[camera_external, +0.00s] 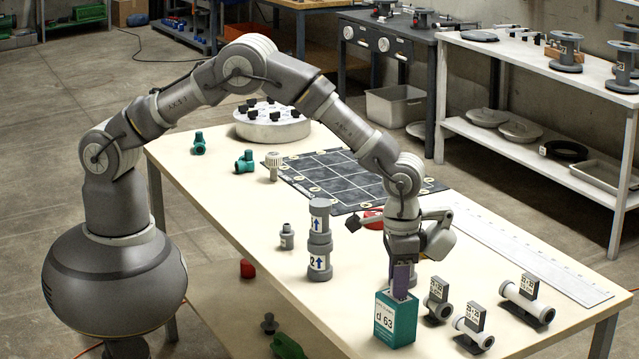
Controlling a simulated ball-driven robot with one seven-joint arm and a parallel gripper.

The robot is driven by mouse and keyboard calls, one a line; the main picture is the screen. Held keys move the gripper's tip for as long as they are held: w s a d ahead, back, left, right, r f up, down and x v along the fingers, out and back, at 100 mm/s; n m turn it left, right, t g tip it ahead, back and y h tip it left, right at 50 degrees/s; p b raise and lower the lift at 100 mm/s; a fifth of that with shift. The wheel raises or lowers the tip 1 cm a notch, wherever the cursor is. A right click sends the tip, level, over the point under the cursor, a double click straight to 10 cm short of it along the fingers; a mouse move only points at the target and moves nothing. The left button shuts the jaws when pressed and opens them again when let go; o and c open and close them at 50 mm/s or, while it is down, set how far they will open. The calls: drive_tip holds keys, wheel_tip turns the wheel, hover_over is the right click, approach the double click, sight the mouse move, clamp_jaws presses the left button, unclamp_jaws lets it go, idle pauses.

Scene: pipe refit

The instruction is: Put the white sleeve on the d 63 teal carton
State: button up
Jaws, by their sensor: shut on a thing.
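The teal carton (396,320) with the white "d 63" label stands near the front edge of the table. My gripper (402,282) points down right above the carton, with a purple finger in front. It is shut on a pale piece (400,298) that shows only as a small patch at the carton's top. It looks like the white sleeve, but the finger hides most of it. I cannot tell whether it rests on the carton or is just above it.
Several white-and-grey pipe pieces with tags (527,299) lie right of the carton. A stacked grey pipe (319,240) stands to its left. Behind are a dark grid mat (340,178), a white ribbed fitting (273,165), teal fittings (245,162) and a long ruler (540,258).

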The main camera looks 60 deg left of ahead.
drive_tip(key=shift+f, duration=0.15)
drive_tip(key=o, duration=1)
wheel_tip(320, 180, up, 12)
drive_tip(key=p, duration=0.3)
drive_tip(key=shift+r, duration=0.25)
